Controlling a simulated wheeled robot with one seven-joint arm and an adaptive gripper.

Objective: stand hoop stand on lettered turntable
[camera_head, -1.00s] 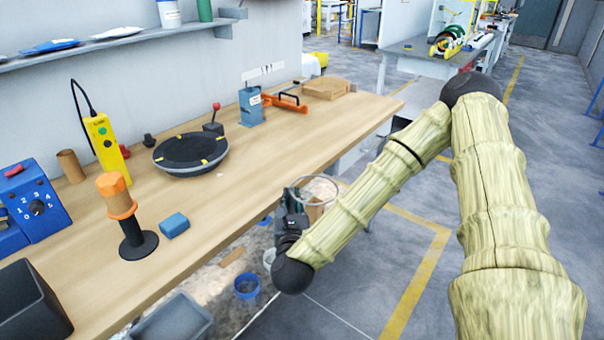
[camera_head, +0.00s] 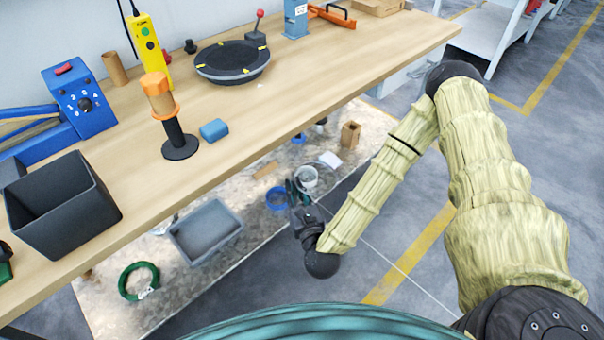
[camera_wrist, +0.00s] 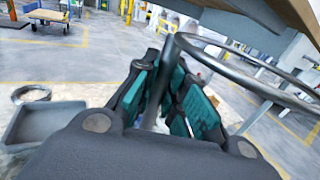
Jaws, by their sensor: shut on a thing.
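The hoop stand (camera_wrist: 172,60) is a grey metal post with a large ring at its top. In the wrist view, my gripper (camera_wrist: 172,95) is shut on the post between its teal pads, and the ring reaches to the right. The stand's lower end is hidden by the gripper. In the head view, my gripper (camera_head: 299,205) is small and dark, in front of the bench and below its top; the hoop is hard to make out there. The turntable (camera_head: 232,62) is a dark round disc with yellow marks, at the back of the bench. Its letters are not readable.
On the wooden bench (camera_head: 310,90) stand an orange-topped post (camera_head: 172,125), a blue block (camera_head: 214,130), a yellow control box (camera_head: 150,50) and a black bin (camera_head: 62,205). A lower shelf holds a grey tray (camera_head: 205,232). The bench right of the turntable's front is clear.

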